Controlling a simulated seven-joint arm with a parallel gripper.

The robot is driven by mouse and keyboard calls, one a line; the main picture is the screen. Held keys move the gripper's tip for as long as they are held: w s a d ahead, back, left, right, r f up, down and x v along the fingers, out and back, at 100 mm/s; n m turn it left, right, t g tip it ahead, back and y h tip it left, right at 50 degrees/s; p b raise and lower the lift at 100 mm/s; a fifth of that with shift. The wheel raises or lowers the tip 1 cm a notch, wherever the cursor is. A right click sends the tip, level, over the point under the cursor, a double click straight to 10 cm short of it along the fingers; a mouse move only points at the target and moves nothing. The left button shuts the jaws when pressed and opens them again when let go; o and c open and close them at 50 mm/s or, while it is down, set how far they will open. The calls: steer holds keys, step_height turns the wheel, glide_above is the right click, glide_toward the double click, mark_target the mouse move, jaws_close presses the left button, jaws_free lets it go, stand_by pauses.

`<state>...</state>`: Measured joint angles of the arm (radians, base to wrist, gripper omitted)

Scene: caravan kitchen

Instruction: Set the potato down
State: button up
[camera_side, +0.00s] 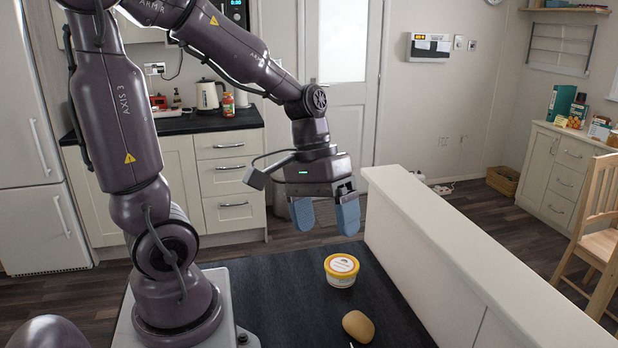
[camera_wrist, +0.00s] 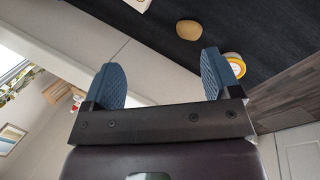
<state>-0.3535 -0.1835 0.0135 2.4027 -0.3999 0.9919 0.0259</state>
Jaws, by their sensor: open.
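The potato (camera_side: 358,326) is tan and oval and rests on the dark worktop (camera_side: 290,290) near the front of the side view. In the wrist view the potato (camera_wrist: 189,29) lies on the dark surface, apart from the fingers. My gripper (camera_side: 325,215) is open and empty, with two blue pads held well above the worktop. It is behind and above the potato in the side view. The blue fingers also show in the wrist view (camera_wrist: 162,80), with nothing between them.
A yellow and white tub (camera_side: 341,270) stands on the worktop behind the potato, and also shows in the wrist view (camera_wrist: 236,64). A raised white ledge (camera_side: 470,255) runs along the worktop's right side. A small pale thing at the front edge is cut off. The worktop left of the tub is clear.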

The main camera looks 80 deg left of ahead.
steer(key=s+d+r+m+t+y, duration=0.2)
steer(key=s+r+m+t+y, duration=0.1)
steer(key=r+m, duration=0.3)
steer(key=shift+d+r+m+t+y, duration=0.35)
steer(key=shift+r+t, duration=0.45)
steer(key=shift+r, duration=0.3)
